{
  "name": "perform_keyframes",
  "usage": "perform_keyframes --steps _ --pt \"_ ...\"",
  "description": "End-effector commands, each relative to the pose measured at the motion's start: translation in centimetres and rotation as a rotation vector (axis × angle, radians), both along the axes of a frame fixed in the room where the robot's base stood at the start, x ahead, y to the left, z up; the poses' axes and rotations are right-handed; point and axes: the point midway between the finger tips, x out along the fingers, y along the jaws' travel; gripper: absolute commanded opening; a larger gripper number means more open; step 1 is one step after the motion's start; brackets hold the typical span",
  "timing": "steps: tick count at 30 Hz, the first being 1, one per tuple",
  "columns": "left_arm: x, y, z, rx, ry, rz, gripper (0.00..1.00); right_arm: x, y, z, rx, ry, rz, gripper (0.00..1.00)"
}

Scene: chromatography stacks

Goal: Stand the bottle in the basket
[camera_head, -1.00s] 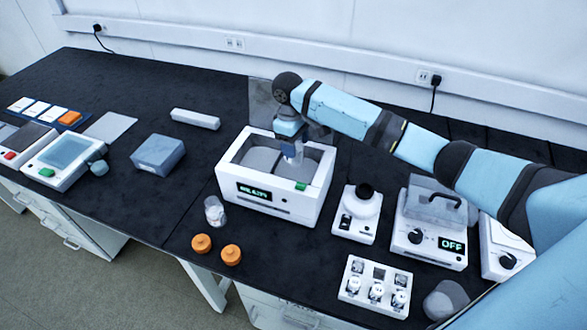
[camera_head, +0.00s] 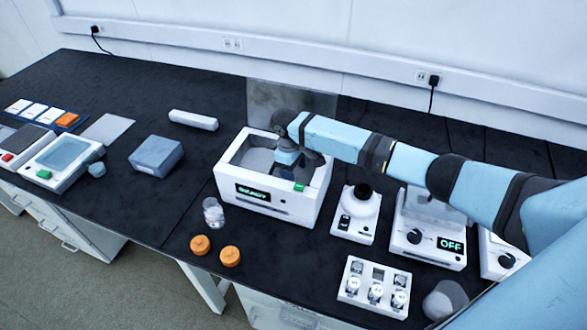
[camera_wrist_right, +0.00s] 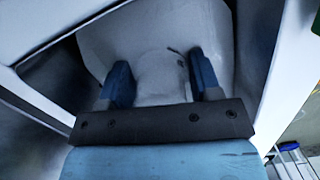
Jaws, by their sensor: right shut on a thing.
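My right gripper (camera_head: 289,168) is down inside a white open-topped bath unit (camera_head: 262,206) with a green display. In the right wrist view its two blue fingers (camera_wrist_right: 162,78) are shut on a pale, see-through bottle (camera_wrist_right: 160,65). The bottle looks upright. The arm and gripper hide it in the head view. The basket appears as a grey inner tray (camera_head: 257,160) within the bath. Whether the bottle's base touches the basket floor cannot be told. My left gripper is not in view.
A clear jar (camera_head: 213,211) and two orange caps (camera_head: 200,245) are in front of the bath. A white device with a black knob (camera_head: 357,213) and a unit reading OFF (camera_head: 430,235) stand to the right.

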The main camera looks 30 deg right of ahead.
Motion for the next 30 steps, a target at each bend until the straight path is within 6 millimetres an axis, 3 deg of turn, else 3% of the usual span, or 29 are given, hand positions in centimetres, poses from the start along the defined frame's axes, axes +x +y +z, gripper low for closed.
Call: perform_keyframes --steps 2,3,4,12,16,30 --pt "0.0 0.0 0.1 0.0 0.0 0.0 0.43 0.0 0.0 -0.2 0.0 0.0 0.0 0.29" --pt "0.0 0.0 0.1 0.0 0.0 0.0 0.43 0.0 0.0 -0.2 0.0 0.0 0.0 0.67" --pt "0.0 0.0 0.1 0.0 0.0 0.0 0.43 0.0 0.0 -0.2 0.0 0.0 0.0 0.69" --pt "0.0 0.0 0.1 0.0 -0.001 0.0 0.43 0.0 0.0 -0.1 0.0 0.0 0.0 0.69" --pt "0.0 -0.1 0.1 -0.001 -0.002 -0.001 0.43 0.1 0.1 1.0 0.001 -0.002 0.0 0.69" --pt "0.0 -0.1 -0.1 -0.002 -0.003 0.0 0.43 1.1 0.7 10.1 0.001 -0.001 0.0 0.69"
